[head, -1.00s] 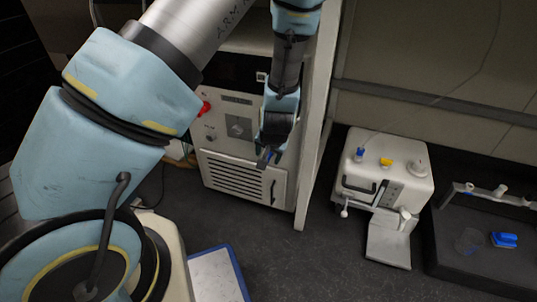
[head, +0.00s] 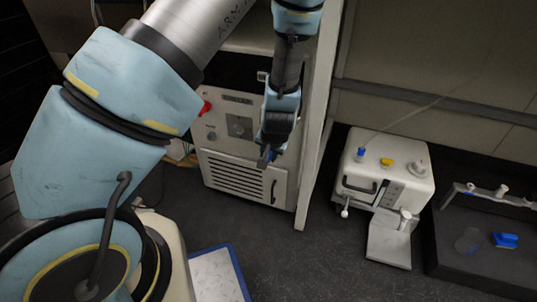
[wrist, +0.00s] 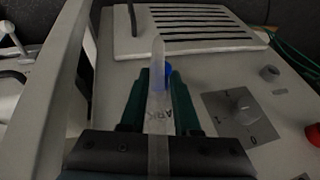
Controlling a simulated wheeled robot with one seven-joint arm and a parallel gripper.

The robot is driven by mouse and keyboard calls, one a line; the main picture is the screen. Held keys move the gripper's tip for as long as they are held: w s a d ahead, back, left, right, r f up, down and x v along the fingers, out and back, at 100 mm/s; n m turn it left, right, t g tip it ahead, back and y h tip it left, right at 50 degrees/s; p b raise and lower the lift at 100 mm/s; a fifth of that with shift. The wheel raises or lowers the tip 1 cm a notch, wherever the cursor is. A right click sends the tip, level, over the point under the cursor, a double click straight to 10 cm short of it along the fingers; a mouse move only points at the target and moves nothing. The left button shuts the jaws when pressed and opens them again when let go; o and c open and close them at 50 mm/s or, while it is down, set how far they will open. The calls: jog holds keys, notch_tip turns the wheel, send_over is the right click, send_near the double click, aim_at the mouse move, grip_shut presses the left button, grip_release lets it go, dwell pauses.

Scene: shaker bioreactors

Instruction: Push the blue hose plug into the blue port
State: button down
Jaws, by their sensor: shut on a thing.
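My gripper (head: 267,154) hangs in front of the cabinet panel. In the wrist view its green fingers (wrist: 156,100) are shut on a small blue piece (wrist: 168,70), which I take for the blue hose plug. A pale translucent strip (wrist: 158,52) lies in front and hides much of it. A white device (head: 404,182) stands on the floor at the right, well apart from my gripper. A small blue fitting (head: 361,153) is on its top at the left; whether this is the blue port is too small to tell.
A yellow fitting (head: 387,162) sits beside the blue one. A dark tray (head: 470,262) with a blue item (head: 505,240) lies at far right. The cabinet (head: 240,176) has a knob (wrist: 240,110) and red button (wrist: 313,134). Dark floor is clear between cabinet and device.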

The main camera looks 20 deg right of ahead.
jog(key=shift+s+a, duration=0.15)
jog(key=shift+s+a, duration=0.25)
jog(key=shift+s+a, duration=0.2)
jog(key=shift+s, duration=0.05)
jog(key=shift+s+a, duration=0.4)
dwell(0.4)
jog(key=shift+s+a, duration=0.1)
jog(key=shift+s+a, duration=0.9)
jog(key=shift+s, duration=0.1)
jog(key=shift+w, duration=0.1)
